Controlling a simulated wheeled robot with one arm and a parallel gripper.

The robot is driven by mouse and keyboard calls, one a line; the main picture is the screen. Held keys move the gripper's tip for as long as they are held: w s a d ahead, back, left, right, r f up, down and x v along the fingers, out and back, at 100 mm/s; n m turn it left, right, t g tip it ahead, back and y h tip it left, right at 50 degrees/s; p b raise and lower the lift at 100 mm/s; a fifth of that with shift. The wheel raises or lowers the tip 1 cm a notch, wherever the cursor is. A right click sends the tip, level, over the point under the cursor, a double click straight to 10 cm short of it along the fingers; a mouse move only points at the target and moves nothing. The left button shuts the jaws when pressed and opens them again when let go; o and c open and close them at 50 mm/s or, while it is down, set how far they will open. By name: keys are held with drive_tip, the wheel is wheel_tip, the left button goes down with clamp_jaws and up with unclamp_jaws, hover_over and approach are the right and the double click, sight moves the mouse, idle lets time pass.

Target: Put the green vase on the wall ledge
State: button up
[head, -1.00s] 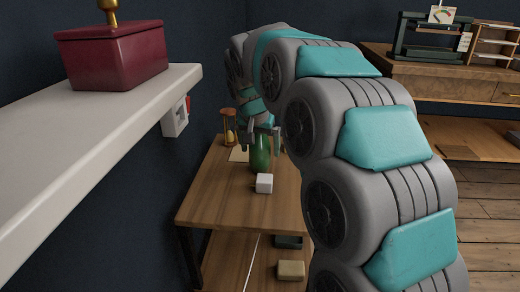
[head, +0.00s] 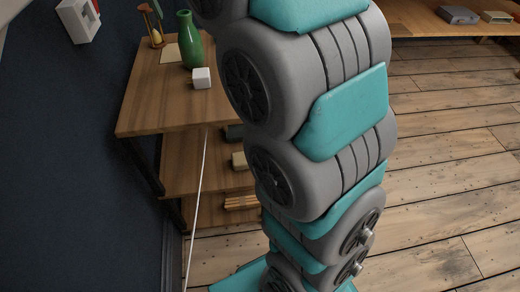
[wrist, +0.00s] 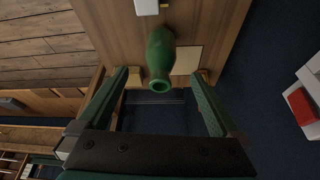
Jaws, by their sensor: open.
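The green vase (head: 189,42) stands upright on the wooden table (head: 160,95) in the head view, near its back. In the wrist view the vase (wrist: 160,50) is seen from above, its round mouth facing the camera. My gripper (wrist: 162,76) is open in the wrist view, with one finger on each side of the vase's mouth and a gap on both sides. The fingers do not visibly touch it. The head view does not show my gripper. The wall ledge is almost wholly out of the head view; at most a pale sliver shows at the upper left corner.
A white cube (head: 202,78) sits in front of the vase. An hourglass (head: 155,30) and a flat paper (head: 170,52) are beside and behind it. A white wall box (head: 78,20) is on the dark wall. Lower shelves hold small blocks (head: 238,160).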

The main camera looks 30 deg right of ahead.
drive_tip(key=s+d+f+n+g, duration=0.1)
drive_tip(key=s+f+g, duration=0.1)
drive_tip(key=s+f, duration=0.5)
drive_tip(key=s+f+n+g+y, duration=0.1)
drive_tip(key=s+f, duration=0.7)
drive_tip(key=s, duration=1)
drive_tip(key=s+d+f+n+g, duration=0.1)
drive_tip(key=s+f+n+g, duration=0.1)
drive_tip(key=s+f, duration=0.6)
drive_tip(key=s+n, duration=0.1)
drive_tip(key=s, duration=0.4)
drive_tip(key=shift+d+g+y, duration=0.35)
drive_tip(key=shift+g+y, duration=0.05)
